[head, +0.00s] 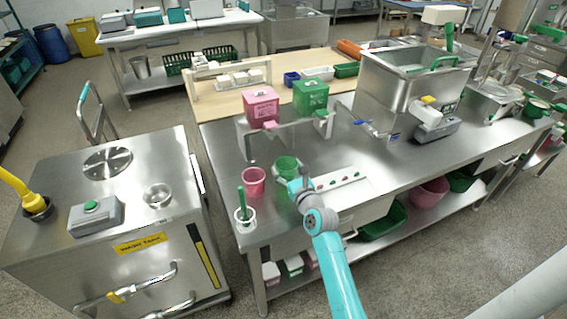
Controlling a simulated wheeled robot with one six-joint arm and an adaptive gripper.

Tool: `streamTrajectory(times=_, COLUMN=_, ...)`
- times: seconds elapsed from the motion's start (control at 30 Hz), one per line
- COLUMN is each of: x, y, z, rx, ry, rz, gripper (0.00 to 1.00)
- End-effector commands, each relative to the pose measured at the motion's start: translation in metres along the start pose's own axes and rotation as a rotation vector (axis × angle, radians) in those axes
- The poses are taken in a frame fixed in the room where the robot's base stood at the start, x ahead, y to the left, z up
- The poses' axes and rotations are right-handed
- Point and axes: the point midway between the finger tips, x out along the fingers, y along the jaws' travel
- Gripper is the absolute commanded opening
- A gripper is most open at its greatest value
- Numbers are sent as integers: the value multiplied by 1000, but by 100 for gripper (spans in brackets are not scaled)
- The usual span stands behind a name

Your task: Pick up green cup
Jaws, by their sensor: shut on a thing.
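The green cup (286,166) stands near the front left of the steel table (345,139), just right of a pink cup. My arm reaches up from the bottom of the head view. My gripper (293,183) is at the green cup's front right side and is shut on it. The fingers are small and partly hidden by my own arm. I cannot tell whether the cup's base touches the table.
The pink cup (253,181) and a white holder with a green-handled tool (244,215) stand close on the left. A white strip with coloured pieces (340,180) lies to the right. Pink (261,107) and green (310,96) dispensers stand behind on a raised stand.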

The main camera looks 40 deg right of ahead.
Motion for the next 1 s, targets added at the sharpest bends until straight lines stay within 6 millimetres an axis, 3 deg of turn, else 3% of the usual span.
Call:
streamTrajectory(times=0.4, x=-32, y=0, z=0, rx=0, ry=0, rz=-1, gripper=27)
streamTrajectory(times=1.0, x=-42, y=0, z=0, rx=0, ry=-1, rz=0, gripper=27)
